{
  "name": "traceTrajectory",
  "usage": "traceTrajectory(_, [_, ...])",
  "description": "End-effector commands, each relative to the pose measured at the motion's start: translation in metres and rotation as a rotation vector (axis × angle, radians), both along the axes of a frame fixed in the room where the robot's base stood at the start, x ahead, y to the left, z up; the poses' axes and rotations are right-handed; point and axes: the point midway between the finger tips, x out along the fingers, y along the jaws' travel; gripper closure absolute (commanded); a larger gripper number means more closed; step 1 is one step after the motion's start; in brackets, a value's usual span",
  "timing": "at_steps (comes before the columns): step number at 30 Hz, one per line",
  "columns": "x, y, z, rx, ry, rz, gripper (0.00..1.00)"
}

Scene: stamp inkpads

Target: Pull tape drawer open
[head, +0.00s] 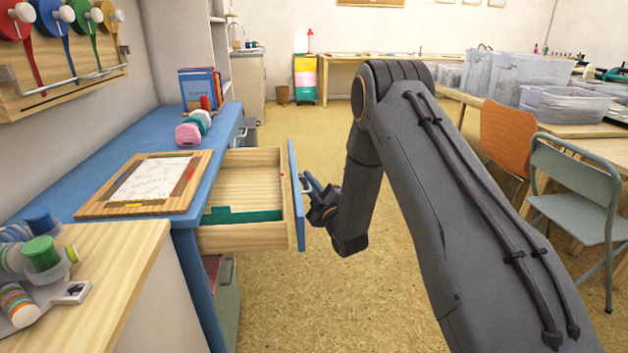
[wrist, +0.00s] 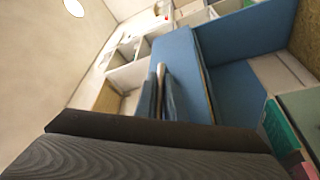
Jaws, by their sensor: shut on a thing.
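The drawer (head: 243,237) is pulled well out of the blue desk (head: 68,205) in the head view. Its pale wooden box is open at the top, with a green piece (head: 243,216) inside. The blue drawer front (head: 297,197) faces right, toward my arm; it also shows in the wrist view (wrist: 186,65). My gripper (head: 309,184) is at the outer side of that front, shut on its handle. The handle itself is mostly hidden by the fingers. In the wrist view my fingers (wrist: 160,92) are close together against the front.
A framed wooden board (head: 90,207) with a paper lies on the desk, near rolls of tape (head: 193,130). Orange (head: 508,140) and grey-green (head: 575,205) chairs stand at right by a table with clear bins. The floor (head: 290,300) beneath my gripper is clear.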

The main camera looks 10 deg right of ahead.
Motion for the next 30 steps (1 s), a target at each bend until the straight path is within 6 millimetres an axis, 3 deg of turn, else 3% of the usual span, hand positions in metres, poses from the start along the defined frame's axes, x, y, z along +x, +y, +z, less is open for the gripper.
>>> traceTrajectory(10, [0.000, 0.000, 0.000, 0.000, 0.001, 0.004, 1.00])
traceTrajectory(12, [0.000, -0.001, -0.001, 0.000, 0.000, 0.004, 0.83])
traceTrajectory(22, [-0.002, -0.002, -0.001, 0.000, 0.000, 0.001, 0.83])
traceTrajectory(30, [-0.036, -0.015, -0.009, 0.001, 0.004, 0.000, 0.83])
